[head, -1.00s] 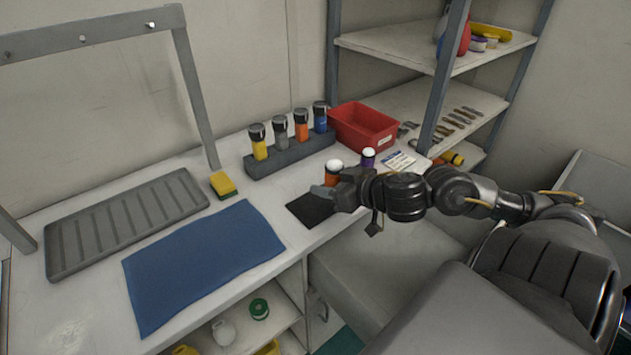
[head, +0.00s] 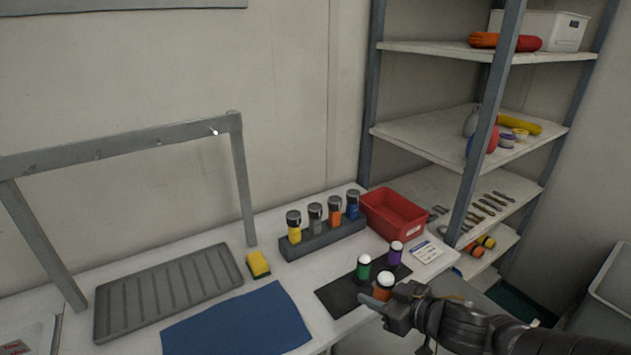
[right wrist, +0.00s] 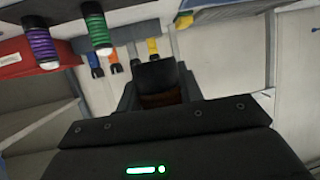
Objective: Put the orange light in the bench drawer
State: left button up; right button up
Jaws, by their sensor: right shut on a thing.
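The orange light (head: 383,291), with a white domed top, is in my right gripper (head: 378,302), by the front right part of a black mat (head: 345,297) on the bench. The right gripper's fingers hide its lower part, so I cannot tell whether it touches the mat. In the right wrist view the fingers (right wrist: 160,98) are closed around a dark orange body (right wrist: 160,100). Another orange-bodied light (head: 334,212) with a dark cap stands in the rack. The bench drawer is not clearly visible. My left gripper is out of view.
A green light (head: 364,269) and a purple light (head: 395,256) stand on the mat close behind the held one. Behind are the grey rack (head: 330,240), a red bin (head: 394,214) and a card (head: 427,252). A shelf unit (head: 430,135) stands right.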

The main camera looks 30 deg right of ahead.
jog(key=shift+w, duration=0.1)
jog(key=w+a+r+m+h, duration=0.3)
jog(key=w+r, duration=0.1)
jog(key=w, duration=0.7)
jog(key=w+a+r+n+y, duration=0.1)
jog(key=w+a+r, duration=0.5)
jog(key=a+r, duration=0.6)
jog(key=shift+w+a+b, duration=0.3)
jog(key=shift+w+b, duration=0.05)
jog(key=shift+b, duration=0.05)
jog(key=shift+f, duration=0.1)
